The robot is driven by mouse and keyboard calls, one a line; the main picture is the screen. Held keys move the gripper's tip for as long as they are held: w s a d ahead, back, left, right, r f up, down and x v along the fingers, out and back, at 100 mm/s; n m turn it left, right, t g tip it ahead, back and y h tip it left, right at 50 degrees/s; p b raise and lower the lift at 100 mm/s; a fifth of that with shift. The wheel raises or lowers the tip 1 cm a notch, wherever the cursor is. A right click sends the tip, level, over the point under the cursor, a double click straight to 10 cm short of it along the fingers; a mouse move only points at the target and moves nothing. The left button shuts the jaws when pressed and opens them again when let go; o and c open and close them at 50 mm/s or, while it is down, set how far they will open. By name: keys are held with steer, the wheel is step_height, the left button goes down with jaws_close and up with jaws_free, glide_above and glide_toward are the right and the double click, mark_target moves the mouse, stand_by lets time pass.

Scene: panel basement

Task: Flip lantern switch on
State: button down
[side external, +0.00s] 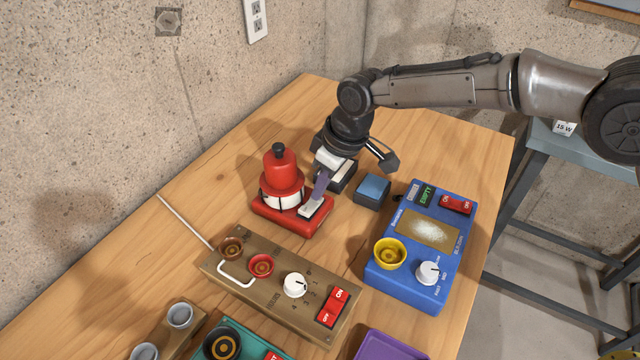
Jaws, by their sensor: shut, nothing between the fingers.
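The red lantern (281,165) stands upright on the table, with a black knob on top and a white band around its middle. Its red base (290,227) extends to the right and bears a pale rocker switch (313,209). My gripper (320,192) is shut and empty, pointing down with its purple-grey fingertips at the far end of the switch. They look to be touching it or just above it; I cannot tell which. The fingers partly hide the switch, and its on or off marking cannot be read.
A blue box (372,190) sits right of my gripper. A blue panel (407,290) with a yellow cup, knob and red switch lies at right. A brown panel (222,268) with a handle, knob and red switch lies in front. The wooden table (190,205) is clear at left.

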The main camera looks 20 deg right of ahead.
steer(key=shift+s+a+r, duration=0.3)
steer(key=shift+s+a, duration=0.2)
steer(key=shift+s, duration=0.05)
steer(key=w+v, duration=0.2)
steer(key=v, duration=1.1)
steer(key=shift+d+r, duration=0.45)
steer(key=shift+d, duration=0.05)
steer(key=shift+w, duration=0.1)
